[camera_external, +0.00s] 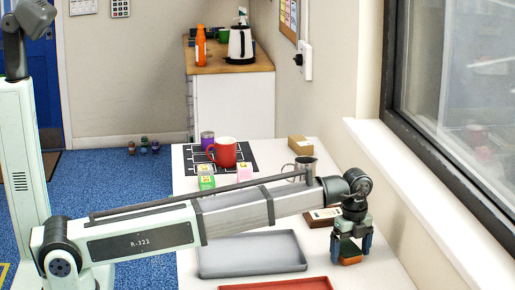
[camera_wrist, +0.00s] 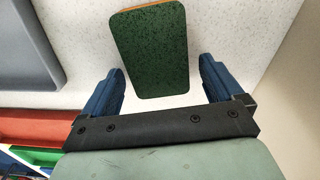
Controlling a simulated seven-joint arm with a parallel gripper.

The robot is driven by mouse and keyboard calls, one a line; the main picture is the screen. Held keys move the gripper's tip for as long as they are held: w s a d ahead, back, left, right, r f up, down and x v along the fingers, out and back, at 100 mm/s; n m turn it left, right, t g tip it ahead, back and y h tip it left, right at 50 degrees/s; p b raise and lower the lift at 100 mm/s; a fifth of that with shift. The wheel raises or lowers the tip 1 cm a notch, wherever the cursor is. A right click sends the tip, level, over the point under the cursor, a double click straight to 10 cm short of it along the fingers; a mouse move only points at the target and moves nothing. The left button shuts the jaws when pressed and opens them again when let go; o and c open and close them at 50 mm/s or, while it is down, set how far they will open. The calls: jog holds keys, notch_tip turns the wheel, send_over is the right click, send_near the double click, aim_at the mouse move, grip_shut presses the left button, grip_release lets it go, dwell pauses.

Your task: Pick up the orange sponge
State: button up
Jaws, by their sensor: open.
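The orange sponge (camera_external: 349,261) lies on the white table near its right side, below my gripper (camera_external: 351,250). A gap shows on both sides in that view. The external view does not show clearly how high the fingertips are above the table.
A grey tray (camera_external: 250,256) and a red tray (camera_external: 285,284) lie left of the sponge. A brown-edged block (camera_external: 322,215) lies behind my gripper. A metal jug (camera_external: 306,163), a red mug (camera_external: 223,153) and a cardboard box (camera_external: 300,144) stand farther back. The window sill (camera_external: 420,200) is at right.

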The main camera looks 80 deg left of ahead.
jog(key=shift+f, duration=0.25)
jog(key=shift+c, duration=0.4)
jog(key=c, duration=0.9)
jog(key=shift+c, duration=0.2)
